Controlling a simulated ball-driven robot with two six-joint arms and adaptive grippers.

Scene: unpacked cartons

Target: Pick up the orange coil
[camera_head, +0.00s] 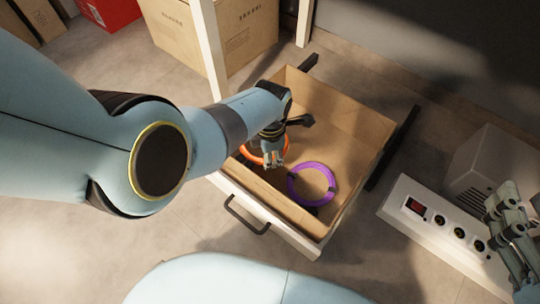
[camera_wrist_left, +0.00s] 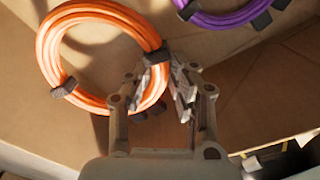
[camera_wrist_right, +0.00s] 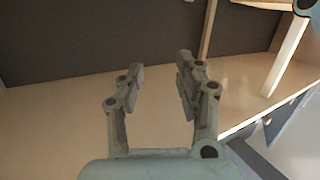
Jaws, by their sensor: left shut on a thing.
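The orange coil (camera_head: 248,155) is a ring with dark ties in the open wooden drawer (camera_head: 350,115), towards its left side. My left gripper (camera_head: 274,160) reaches down into the drawer over the coil and hides part of it. In the left wrist view the fingers (camera_wrist_left: 166,75) are shut on the right side of the orange coil (camera_wrist_left: 46,45). I cannot tell whether the coil is clear of the drawer floor. My right gripper (camera_head: 510,220) is at the far right, outside the drawer; its fingers (camera_wrist_right: 160,78) are apart and empty.
A purple coil (camera_head: 293,188) lies in the drawer to the right of the orange one. The drawer's front has a dark handle (camera_head: 245,220). A white socket strip (camera_head: 430,225) and a grey box (camera_head: 485,165) stand at the right. Cartons (camera_head: 225,30) stand behind.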

